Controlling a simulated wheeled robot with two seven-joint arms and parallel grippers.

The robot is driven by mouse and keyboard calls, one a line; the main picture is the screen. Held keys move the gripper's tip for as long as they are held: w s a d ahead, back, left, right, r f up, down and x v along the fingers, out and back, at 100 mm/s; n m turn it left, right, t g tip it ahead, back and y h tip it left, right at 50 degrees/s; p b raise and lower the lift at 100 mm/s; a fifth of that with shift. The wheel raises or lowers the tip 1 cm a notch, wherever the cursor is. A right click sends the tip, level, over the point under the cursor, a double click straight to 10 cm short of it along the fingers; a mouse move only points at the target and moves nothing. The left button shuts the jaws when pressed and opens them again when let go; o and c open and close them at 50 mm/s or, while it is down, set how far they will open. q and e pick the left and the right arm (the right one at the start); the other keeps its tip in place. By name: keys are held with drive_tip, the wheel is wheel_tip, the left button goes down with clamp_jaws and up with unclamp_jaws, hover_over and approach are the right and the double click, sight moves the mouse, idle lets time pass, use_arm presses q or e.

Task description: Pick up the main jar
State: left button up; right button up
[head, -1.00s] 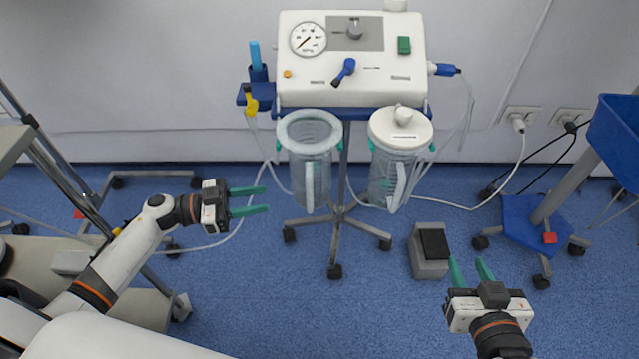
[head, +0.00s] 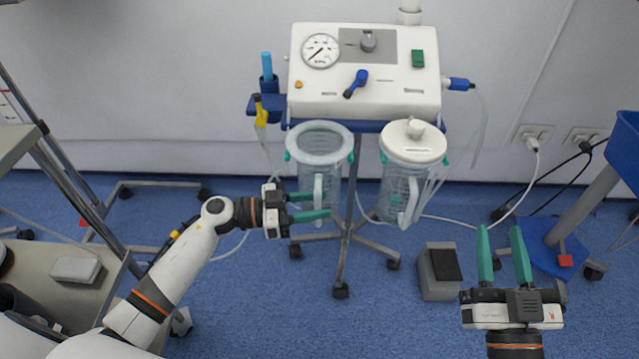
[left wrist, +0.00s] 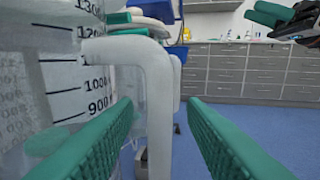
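An open clear jar (head: 325,160) with a pale rim hangs on the left of the suction stand. A second jar (head: 400,185) with a white lid (head: 413,140) hangs to its right. I cannot tell by label which is the main jar. My left gripper (head: 326,205) is open at the lower part of the left jar, by its white handle (head: 319,188). In the left wrist view the handle (left wrist: 157,90) stands upright between the two green fingers, with the jar's graduated wall (left wrist: 60,85) at left. Contact with the handle is not visible. My right gripper (head: 500,228) is open and empty at lower right.
The white suction unit (head: 365,95) with a gauge sits above the jars on a wheeled stand (head: 345,235). A foot pedal (head: 438,270) is on the floor to the right. A blue cart (head: 565,245) stands at far right. Tubes hang around the jars.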

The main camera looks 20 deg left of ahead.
use_arm(q)
drive_tip(key=shift+w+d, duration=0.15)
drive_tip(key=shift+d, duration=0.2)
clamp_jaws()
drive_tip(key=shift+r, duration=0.15)
